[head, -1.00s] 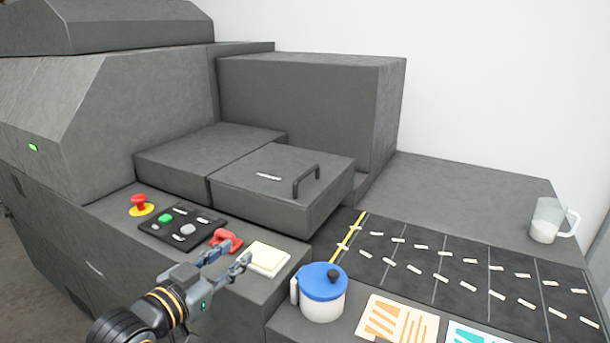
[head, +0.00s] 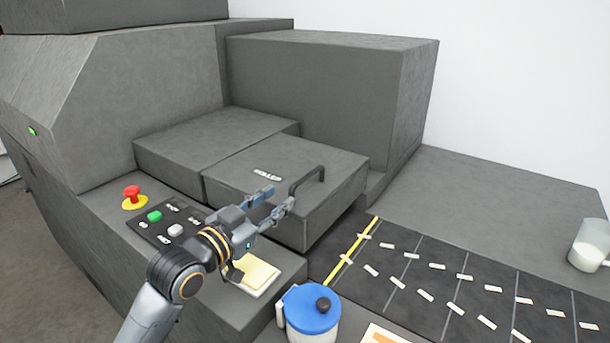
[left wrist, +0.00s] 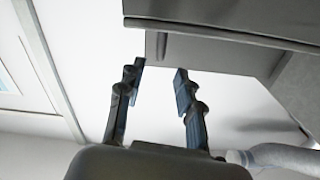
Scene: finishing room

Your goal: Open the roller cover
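The roller cover (head: 235,179) is a grey box lid with a small white label and a dark bar handle (head: 309,178) near its right edge. It lies flat and shut on the grey machine. My left gripper (head: 277,200) is open and empty, in front of the cover and just left of the handle in the picture. In the left wrist view, the two fingers (left wrist: 160,85) stand apart with nothing between them; a grey block edge lies beyond them. My right gripper is not in view.
A control panel with a red emergency button (head: 132,193), a green button and a grey button lies left of my arm. A pale pad (head: 258,276), a blue-lidded pot (head: 312,310) and a dark marked belt (head: 440,275) are in front. A clear jug (head: 588,245) stands right.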

